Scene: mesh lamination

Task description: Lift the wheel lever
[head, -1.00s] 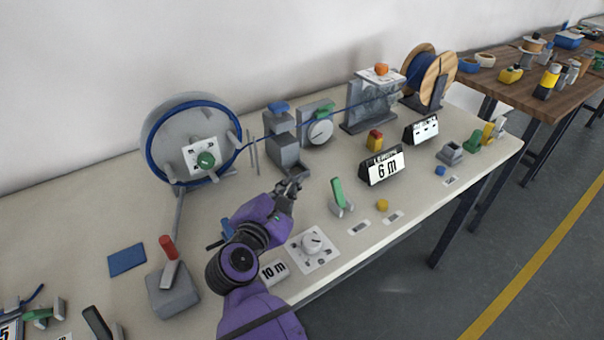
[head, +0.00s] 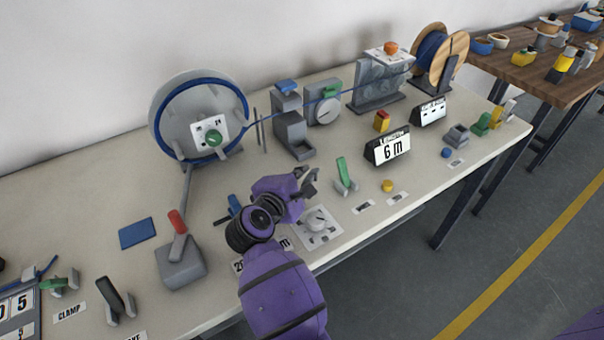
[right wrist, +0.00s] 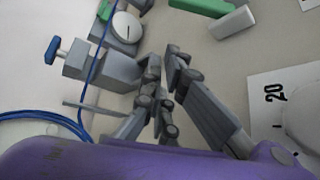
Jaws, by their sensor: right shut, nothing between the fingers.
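A big grey wheel (head: 180,125) wound with blue cable stands at the back left. A green lever (head: 342,170) stands tilted up in a grey bracket right of my right gripper (head: 309,181); it also shows in the right wrist view (right wrist: 200,6). A red-handled lever (head: 177,223) rises from a grey box in front of the wheel. I cannot tell which of these is the wheel lever. My right gripper is shut and empty above the table, its fingers apart from the green lever; its fingers also show in the right wrist view (right wrist: 162,68). My left gripper is out of view.
A dial plate (head: 318,226) lies just in front of my right gripper. A grey block with a blue top (head: 290,125) and a gauge (head: 322,110) stand behind it.

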